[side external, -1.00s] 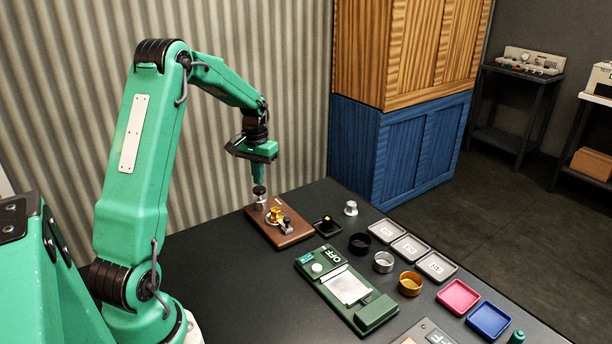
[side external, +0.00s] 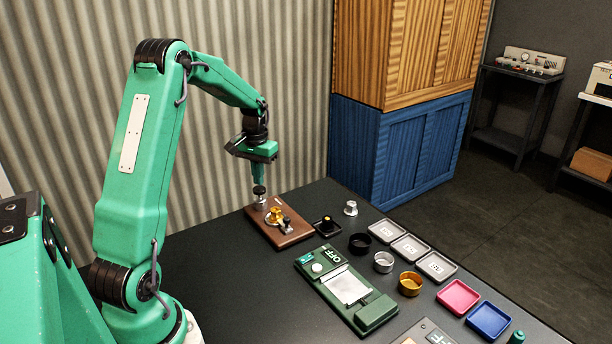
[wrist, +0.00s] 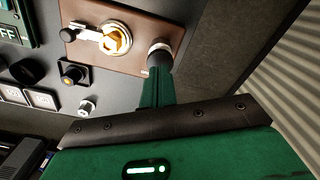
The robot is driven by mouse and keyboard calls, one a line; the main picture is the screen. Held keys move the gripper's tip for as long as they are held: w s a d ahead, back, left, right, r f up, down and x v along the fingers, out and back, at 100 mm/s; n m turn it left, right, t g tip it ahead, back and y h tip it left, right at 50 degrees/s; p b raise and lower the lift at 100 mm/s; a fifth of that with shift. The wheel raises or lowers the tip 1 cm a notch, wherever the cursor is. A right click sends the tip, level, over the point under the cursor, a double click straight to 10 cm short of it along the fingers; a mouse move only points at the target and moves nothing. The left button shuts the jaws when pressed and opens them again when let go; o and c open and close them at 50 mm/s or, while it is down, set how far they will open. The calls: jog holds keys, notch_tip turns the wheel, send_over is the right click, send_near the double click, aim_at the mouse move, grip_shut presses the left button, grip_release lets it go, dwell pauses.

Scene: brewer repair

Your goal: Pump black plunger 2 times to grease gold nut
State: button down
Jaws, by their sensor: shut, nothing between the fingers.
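The black plunger (side external: 259,190) stands upright on a silver cylinder at the far left corner of a brown wooden board. My gripper (side external: 258,182) is shut and empty, pointing down right above the plunger. Its tips look to be at the plunger's top; I cannot tell whether they touch it. In the wrist view, the shut green fingers (wrist: 157,85) partly hide the black plunger (wrist: 160,57). The gold nut (side external: 276,213) sits on the board beside the plunger, in a light round fitting with a lever. It also shows in the wrist view (wrist: 117,40).
The brown board (side external: 291,237) lies at the table's back edge. A small black box (side external: 326,226) with a knob and a silver part (side external: 351,208) stand right of it. A green device (side external: 345,290), several cups and trays lie further right. The front left of the table is clear.

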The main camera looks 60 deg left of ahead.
aim_at(259, 189)
jog(key=shift+f, duration=1.5)
dwell(0.8)
jog(key=shift+r, duration=2.75)
jog(key=shift+r, duration=0.1)
jog(key=shift+r, duration=2.9)
jog(key=shift+f, duration=0.95)
jog(key=shift+f, duration=0.15)
jog(key=shift+f, duration=3.15)
